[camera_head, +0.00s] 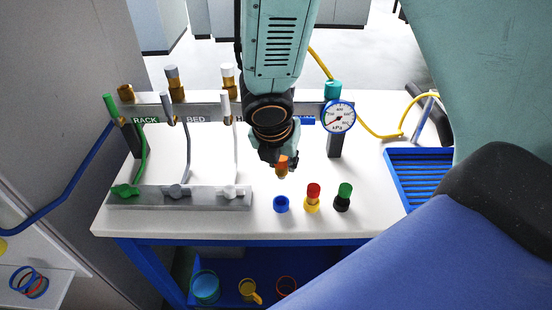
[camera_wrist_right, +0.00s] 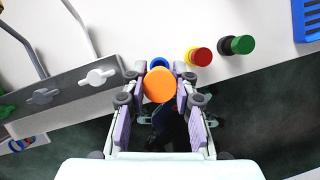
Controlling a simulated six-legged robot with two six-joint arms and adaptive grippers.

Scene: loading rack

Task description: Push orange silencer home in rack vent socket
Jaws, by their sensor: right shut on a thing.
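The orange silencer (camera_head: 282,161) is in my right gripper (camera_head: 278,158), above the white bench top. The right wrist view shows its round orange end (camera_wrist_right: 159,85) between the two fingers of my right gripper (camera_wrist_right: 160,98). A short brass-coloured part shows under the orange in the head view. The rack bar (camera_head: 146,113) stands behind to the left, marked RACK at its left end, with a brass fitting (camera_head: 126,92) on top there. I cannot tell whether this fitting is the vent socket. The silencer is apart from the bar. My left gripper is not in view.
A pressure gauge (camera_head: 338,116) and a blue tray (camera_head: 418,172) are to the right. A grey valve strip (camera_head: 212,197) lies front left.

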